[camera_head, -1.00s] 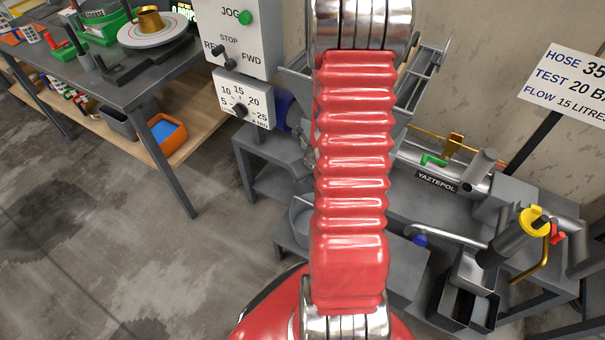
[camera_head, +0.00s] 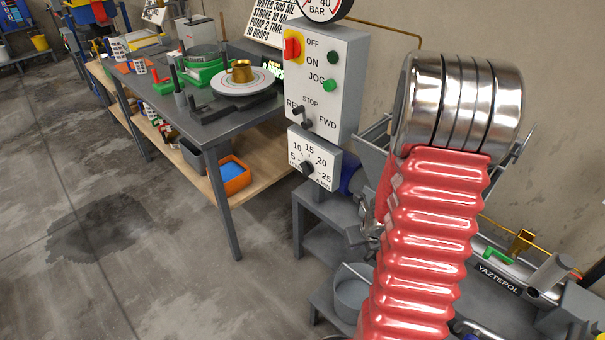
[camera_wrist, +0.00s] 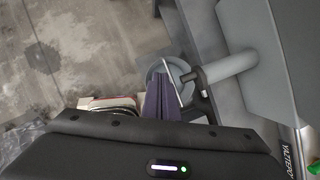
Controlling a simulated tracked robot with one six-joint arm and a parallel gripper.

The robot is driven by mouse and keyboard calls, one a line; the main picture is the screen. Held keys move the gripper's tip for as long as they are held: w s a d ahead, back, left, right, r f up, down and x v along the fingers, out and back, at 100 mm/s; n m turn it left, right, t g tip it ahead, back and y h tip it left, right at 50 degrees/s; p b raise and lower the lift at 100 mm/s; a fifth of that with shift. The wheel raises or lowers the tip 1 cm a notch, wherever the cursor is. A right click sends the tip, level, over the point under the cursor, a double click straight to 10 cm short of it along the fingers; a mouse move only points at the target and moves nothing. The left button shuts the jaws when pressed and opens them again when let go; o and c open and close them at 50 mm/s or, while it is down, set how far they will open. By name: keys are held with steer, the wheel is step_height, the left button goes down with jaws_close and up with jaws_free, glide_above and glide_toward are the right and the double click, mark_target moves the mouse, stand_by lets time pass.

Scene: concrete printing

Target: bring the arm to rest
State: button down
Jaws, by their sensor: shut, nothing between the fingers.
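My arm, in its red ribbed sleeve with a shiny metal collar, rises through the right side of the head view. It stands in front of the pump machine and hides part of it. My gripper does not show in the head view. In the wrist view my gripper (camera_wrist: 163,98) shows as dark purplish fingers close together, with nothing seen between them. A round grey pan lies beyond the fingertips; I cannot tell the distance.
A control box (camera_head: 327,80) with a dial box (camera_head: 314,158) stands left of my arm. The grey pump machine (camera_head: 535,305) is behind it at the right. A workbench (camera_head: 228,130) with tools runs along the left, with an orange bin (camera_head: 236,181) below. The floor at the left is open.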

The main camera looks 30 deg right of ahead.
steer(key=a+r+n+y, duration=0.2)
steer(key=a+r+n, duration=0.4)
steer(key=n, duration=0.5)
steer(key=a+r+n+y, duration=0.2)
steer(key=a+r+n, duration=0.3)
steer(key=a+n, duration=0.45)
steer(key=s+a+r+n+h, duration=0.1)
steer(key=s+a+r+n, duration=0.2)
steer(key=r+n, duration=0.3)
steer(key=s+a+r+n+t+h, duration=0.1)
steer(key=s+a+r+n, duration=0.1)
steer(key=a+r+n, duration=0.2)
steer(key=s+a+r+n+h, duration=0.1)
steer(key=s+a+r+n, duration=0.2)
steer(key=r+n, duration=0.5)
step_height(320, 180, up, 2)
steer(key=shift+s+a+r, duration=0.25)
steer(key=shift+s+a, duration=0.05)
steer(key=shift+a, duration=0.45)
